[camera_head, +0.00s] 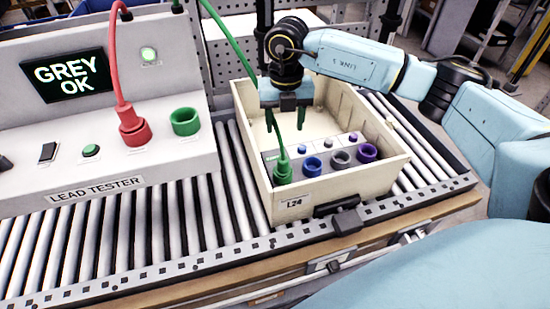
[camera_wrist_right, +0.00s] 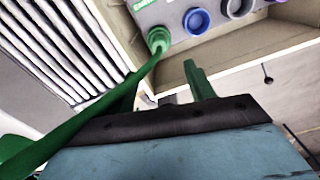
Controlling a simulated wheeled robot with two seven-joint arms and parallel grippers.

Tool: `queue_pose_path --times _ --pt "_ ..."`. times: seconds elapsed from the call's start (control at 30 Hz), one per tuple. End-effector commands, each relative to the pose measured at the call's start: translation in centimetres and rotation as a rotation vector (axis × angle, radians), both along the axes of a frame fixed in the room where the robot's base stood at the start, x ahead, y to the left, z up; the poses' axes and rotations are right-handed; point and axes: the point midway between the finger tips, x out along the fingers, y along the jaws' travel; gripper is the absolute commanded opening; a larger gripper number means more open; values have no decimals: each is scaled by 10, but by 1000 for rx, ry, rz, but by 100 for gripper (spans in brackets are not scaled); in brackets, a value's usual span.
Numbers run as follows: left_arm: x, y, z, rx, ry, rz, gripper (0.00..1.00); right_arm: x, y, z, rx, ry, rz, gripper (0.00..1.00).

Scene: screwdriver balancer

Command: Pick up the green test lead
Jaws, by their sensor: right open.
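The green test lead (camera_head: 283,167) stands upright with its plug in the green socket of the grey panel inside the box. Its cable rises past my gripper to the top left. The plug (camera_wrist_right: 158,40) also shows in the right wrist view, its cable crossing toward the lower left, in front of the left-hand finger. My right gripper (camera_head: 286,121) is open, fingers pointing down, above the box and behind and above the plug. In the right wrist view its fingers (camera_wrist_right: 165,82) hold nothing; the plug lies beyond them. My left gripper is not in view.
The wooden box (camera_head: 374,182) sits on a roller conveyor (camera_head: 150,225). Blue, grey and purple sockets (camera_head: 339,160) line the panel. The lead tester (camera_head: 185,160) at left has a red lead (camera_head: 133,125) plugged in, an empty green socket (camera_head: 185,122) and a screen reading "GREY OK".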

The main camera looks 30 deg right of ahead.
Motion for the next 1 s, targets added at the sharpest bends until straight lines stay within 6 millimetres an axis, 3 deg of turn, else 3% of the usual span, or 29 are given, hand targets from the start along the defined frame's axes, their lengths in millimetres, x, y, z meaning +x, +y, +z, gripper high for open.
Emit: queue_pose_path --times 0.2,0.3,0.43,0.57,0.7,0.83,1.0 --pt "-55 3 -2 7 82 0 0 -1 1 -45 0 5 2 54" --pt "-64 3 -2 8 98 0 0 -1 1 -59 3 3 2 54" --pt "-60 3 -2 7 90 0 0 0 1 -70 3 1 3 54" --pt "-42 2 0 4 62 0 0 0 2 -80 3 2 3 54" --pt "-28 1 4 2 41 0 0 1 3 -101 3 4 4 54" --pt "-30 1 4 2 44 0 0 1 3 -118 4 3 2 54" --pt "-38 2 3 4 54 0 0 2 3 -124 4 1 3 54"
